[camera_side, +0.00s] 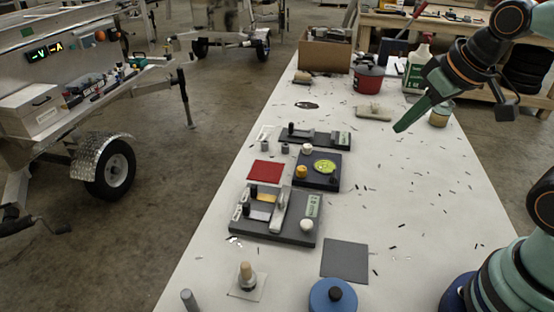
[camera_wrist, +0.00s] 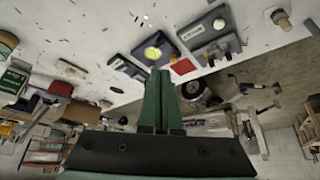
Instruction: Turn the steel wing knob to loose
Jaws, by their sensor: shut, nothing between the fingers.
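My gripper (camera_side: 402,126) is shut and empty. It hangs in the air above the right part of the table, apart from the fixtures. Its two green fingers (camera_wrist: 159,72) lie together in the wrist view. A small dark panel (camera_side: 318,183) carries a yellow-green disc (camera_side: 325,167), which also shows in the wrist view (camera_wrist: 153,52). A larger dark panel (camera_side: 262,231) carries a pale upright bar (camera_side: 283,208) and a white round knob (camera_side: 307,226). I cannot tell for certain which part is the steel wing knob, nor how it is turned.
A long dark fixture (camera_side: 322,139) lies behind the small panel. A red flat square (camera_side: 266,171), a grey mat (camera_side: 345,260) and a blue round piece (camera_side: 332,296) lie nearby. A cardboard box (camera_side: 325,52) and red pot (camera_side: 368,80) stand behind. Table's right side is mostly clear.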

